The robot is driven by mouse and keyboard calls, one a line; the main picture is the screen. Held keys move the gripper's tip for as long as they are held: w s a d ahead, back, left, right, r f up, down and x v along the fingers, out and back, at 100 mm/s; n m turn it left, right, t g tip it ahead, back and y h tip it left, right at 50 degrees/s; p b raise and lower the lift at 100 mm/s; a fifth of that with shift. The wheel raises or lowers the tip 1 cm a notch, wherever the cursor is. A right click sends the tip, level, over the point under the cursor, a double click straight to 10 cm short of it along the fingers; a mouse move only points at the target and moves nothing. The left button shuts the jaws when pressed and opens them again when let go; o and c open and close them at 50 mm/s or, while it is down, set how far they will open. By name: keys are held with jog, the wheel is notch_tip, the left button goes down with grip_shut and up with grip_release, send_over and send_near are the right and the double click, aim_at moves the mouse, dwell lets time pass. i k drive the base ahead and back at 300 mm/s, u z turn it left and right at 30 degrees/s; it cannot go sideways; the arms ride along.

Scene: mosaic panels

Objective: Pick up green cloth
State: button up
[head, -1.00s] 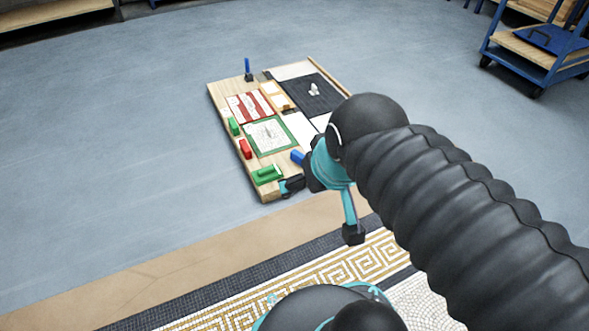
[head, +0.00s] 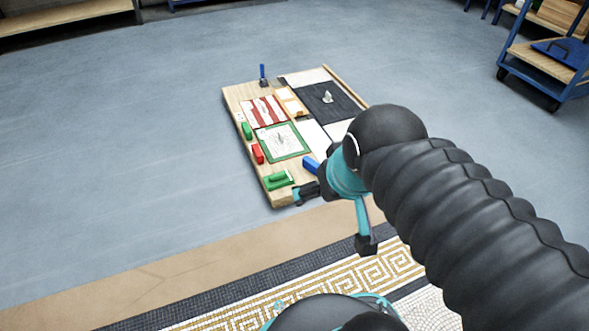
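No plain green cloth can be made out for certain. On the wooden board (head: 262,178) lie a green piece with a raised grip (head: 278,180) at the near left corner, a small green block (head: 247,130) at the left edge, and a white sheet with a green border (head: 263,146) in the middle; I cannot tell whether any is cloth. My gripper (head: 336,218) is open with its two fingers spread wide and nothing seen between them. One finger shows beside the board's near edge, close to the green piece with the grip. The other finger shows over the mosaic. My arm hides the board's near right part.
The board also holds a red block (head: 257,153), a red and white panel (head: 264,111), a dark mat (head: 325,102) and a blue-handled tool (head: 263,76). A mosaic panel (head: 300,294) lies in front. A blue cart (head: 545,68) stands far right. The floor at left is clear.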

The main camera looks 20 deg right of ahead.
aim_at(278, 180)
jog(key=u, duration=0.1)
jog(key=k, duration=0.45)
jog(key=z, duration=1)
jog(key=i, duration=1.65)
jog(key=u, duration=0.7)
